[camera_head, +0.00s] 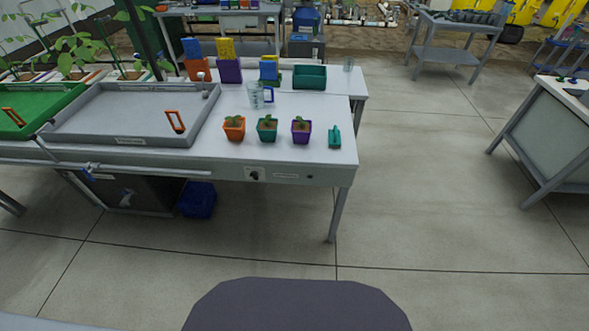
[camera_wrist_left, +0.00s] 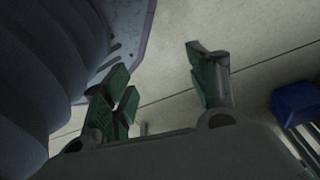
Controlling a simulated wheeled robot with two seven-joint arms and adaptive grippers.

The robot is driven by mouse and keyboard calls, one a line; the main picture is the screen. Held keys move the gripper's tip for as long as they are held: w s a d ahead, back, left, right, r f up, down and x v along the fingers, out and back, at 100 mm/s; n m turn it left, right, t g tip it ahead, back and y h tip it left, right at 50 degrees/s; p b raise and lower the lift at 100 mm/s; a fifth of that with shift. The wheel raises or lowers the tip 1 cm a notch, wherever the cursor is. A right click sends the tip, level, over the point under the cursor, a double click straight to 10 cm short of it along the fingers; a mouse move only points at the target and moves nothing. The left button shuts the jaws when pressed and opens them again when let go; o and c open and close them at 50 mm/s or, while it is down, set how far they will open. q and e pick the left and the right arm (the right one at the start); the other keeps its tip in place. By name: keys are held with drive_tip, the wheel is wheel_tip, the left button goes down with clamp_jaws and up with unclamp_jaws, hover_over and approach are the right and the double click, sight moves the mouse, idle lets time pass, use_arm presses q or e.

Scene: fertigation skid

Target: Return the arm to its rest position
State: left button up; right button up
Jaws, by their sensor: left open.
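My left gripper (camera_wrist_left: 160,82) shows in the left wrist view. Its two green-padded fingers stand well apart, with nothing between them. Behind and between the fingers is pale tiled floor with dark joint lines. Neither gripper shows in the head view, and my right gripper is in neither view.
A workbench (camera_head: 220,150) carries a grey tray (camera_head: 110,108), small potted seedlings (camera_head: 267,128), a measuring jug (camera_head: 259,96) and a green bin (camera_head: 310,77). A blue bin (camera_head: 197,200) sits below it, also in the left wrist view (camera_wrist_left: 297,103). The floor (camera_head: 420,190) right of the bench is clear.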

use_arm(q)
drive_tip(key=s+a+r+p, duration=0.1)
drive_tip(key=s+a+p, duration=0.1)
drive_tip(key=s+p, duration=0.3)
drive_tip(key=s+a+r+p, duration=0.2)
drive_tip(key=s+p, duration=0.4)
drive_tip(key=s, duration=0.2)
drive_tip(key=shift+s+a+g, duration=0.2)
drive_tip(key=shift+g, duration=0.2)
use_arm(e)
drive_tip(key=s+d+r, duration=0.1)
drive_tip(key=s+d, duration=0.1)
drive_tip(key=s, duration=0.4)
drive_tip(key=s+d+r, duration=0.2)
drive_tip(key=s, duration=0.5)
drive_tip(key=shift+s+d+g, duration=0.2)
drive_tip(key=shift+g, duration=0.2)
